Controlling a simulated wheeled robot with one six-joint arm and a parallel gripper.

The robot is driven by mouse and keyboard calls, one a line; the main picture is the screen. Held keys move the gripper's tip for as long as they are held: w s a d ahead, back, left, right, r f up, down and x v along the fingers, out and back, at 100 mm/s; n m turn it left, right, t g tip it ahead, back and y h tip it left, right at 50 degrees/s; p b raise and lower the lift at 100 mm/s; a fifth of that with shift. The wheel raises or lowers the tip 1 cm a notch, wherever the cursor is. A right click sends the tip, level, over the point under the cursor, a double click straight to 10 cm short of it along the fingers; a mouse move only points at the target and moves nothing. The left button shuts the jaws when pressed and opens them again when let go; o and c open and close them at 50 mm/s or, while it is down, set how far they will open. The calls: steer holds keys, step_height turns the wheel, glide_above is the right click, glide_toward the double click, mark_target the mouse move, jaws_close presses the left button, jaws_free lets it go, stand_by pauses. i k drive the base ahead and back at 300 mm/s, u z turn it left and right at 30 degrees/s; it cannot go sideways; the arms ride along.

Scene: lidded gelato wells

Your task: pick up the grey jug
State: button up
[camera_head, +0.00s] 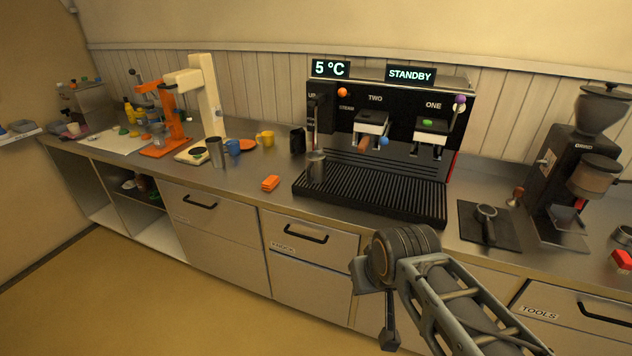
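A grey metal jug-like vessel (316,167) stands upright at the left end of the coffee machine's black drip tray (375,196), below the steam side. A second grey metal vessel (216,153), taller and tapered, stands on the counter to the left, beside a blue mug (232,147). I cannot tell for sure which one is the grey jug. My gripper (389,335) hangs low in front of the counter's drawers, well apart from both vessels. It is seen from behind and its fingers are not clear, so its opening cannot be made out.
A black vessel (298,141) stands left of the coffee machine (395,120). A yellow mug (266,139) is behind. A portafilter (487,222) and grinder (575,170) are at right. Counter around the orange blocks is clear.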

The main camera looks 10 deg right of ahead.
mark_target(314, 169)
steer(key=u, duration=0.7)
steer(key=i, duration=0.5)
steer(key=u, duration=1)
steer(key=i, duration=1.5)
steer(key=z, duration=1)
steer(key=i, duration=0.55)
steer(key=z, duration=0.5)
